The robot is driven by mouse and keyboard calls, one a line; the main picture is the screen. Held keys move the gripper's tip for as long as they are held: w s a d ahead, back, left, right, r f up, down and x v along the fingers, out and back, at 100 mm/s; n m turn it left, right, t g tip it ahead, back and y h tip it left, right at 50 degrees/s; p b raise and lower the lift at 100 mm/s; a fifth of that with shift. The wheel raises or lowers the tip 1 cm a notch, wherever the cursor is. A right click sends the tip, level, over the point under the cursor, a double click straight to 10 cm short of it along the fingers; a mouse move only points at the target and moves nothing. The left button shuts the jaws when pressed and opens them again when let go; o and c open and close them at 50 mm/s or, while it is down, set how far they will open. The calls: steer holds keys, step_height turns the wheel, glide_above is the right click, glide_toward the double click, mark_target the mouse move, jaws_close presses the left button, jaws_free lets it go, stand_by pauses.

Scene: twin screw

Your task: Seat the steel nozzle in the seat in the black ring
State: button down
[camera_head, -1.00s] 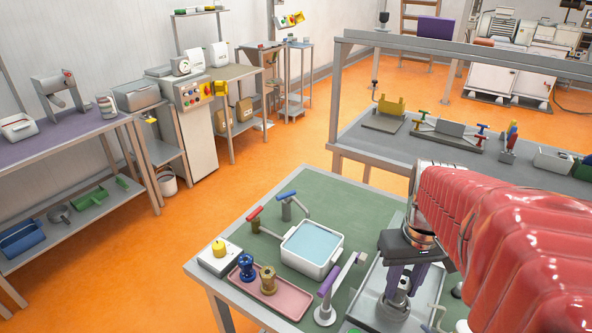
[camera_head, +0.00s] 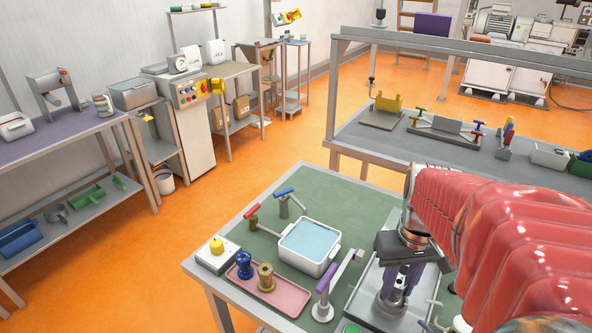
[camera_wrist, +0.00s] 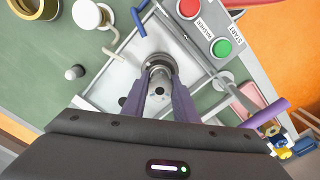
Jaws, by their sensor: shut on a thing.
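My gripper (camera_wrist: 160,95) has its two purple fingers closed on the steel nozzle (camera_wrist: 158,66), a round grey metal piece with a dark centre. In the head view, my gripper (camera_head: 401,290) points down over a grey metal tray, with the steel piece (camera_head: 388,305) at its fingertips, partly covered by the fingers. I cannot make out the black ring or its seat clearly. The fingers and nozzle hide what lies directly below, so I cannot tell whether the nozzle touches anything.
The grey tray (camera_wrist: 125,75) carries bars near the nozzle. A red and green button box (camera_wrist: 207,30) stands close by. On the green table, a pink tray (camera_head: 290,297) holds a blue nozzle (camera_head: 244,265) and a brass nozzle (camera_head: 265,277). A water basin (camera_head: 309,246) stands behind it.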

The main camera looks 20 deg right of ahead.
steer(key=shift+f, duration=0.25)
stand_by(0.6)
steer(key=c, duration=1.3)
jaws_free()
steer(key=shift+c, duration=0.2)
steer(key=shift+o, duration=0.7)
steer(key=o, duration=0.4)
steer(key=shift+o, duration=0.2)
steer(key=shift+r, duration=3.5)
steer(key=shift+s, duration=0.2)
